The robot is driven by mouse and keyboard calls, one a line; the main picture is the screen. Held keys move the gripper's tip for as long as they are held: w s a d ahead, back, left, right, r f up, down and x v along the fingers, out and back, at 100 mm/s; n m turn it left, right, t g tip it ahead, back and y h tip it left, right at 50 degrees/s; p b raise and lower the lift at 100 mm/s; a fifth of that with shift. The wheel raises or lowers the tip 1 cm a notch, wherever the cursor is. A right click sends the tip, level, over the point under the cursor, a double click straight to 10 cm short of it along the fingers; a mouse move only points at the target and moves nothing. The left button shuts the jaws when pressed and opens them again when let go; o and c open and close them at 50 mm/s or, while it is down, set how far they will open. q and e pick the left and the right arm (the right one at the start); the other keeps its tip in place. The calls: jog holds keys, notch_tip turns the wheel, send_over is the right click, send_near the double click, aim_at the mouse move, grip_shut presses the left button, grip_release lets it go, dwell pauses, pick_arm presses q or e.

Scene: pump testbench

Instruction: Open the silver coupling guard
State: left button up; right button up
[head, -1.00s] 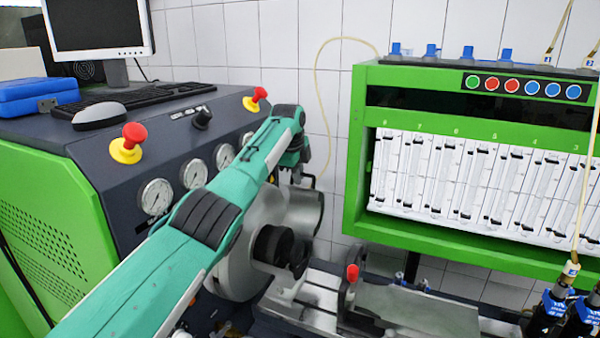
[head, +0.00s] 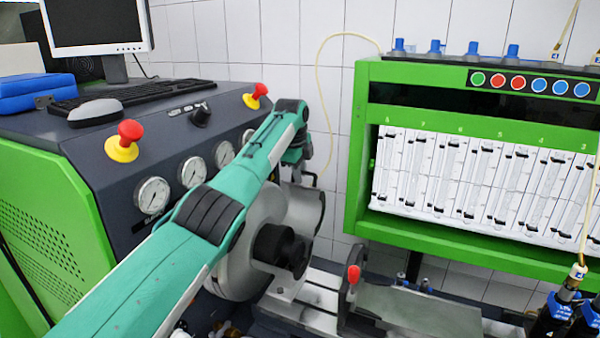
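The silver coupling guard (head: 307,212) is a curved metal cover at the centre of the head view, over the drive end of the bench. A round silver disc and a black coupling (head: 279,247) show beside and below it. My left arm crosses in front and hides much of the guard's left and upper part. My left gripper (head: 299,176) points down at the guard's upper edge, behind the end of the arm. Its fingers are small and partly hidden, so I cannot tell whether they are open or touch the guard. My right gripper is not in view.
A dark console with gauges (head: 152,195) and red knobs (head: 130,131) stands at the left. A green cabinet (head: 358,150) with glass tubes stands at the right. A red-tipped lever (head: 353,274) and a grey plate (head: 420,310) lie on the bench rail right of the coupling.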

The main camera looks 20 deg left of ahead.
pick_arm(q)
jog(key=shift+f, duration=0.3)
jog(key=shift+s+r, duration=0.1)
jog(key=shift+r, duration=0.05)
jog(key=b+v, duration=0.3)
jog(key=v, duration=1.1)
jog(key=shift+b, duration=0.3)
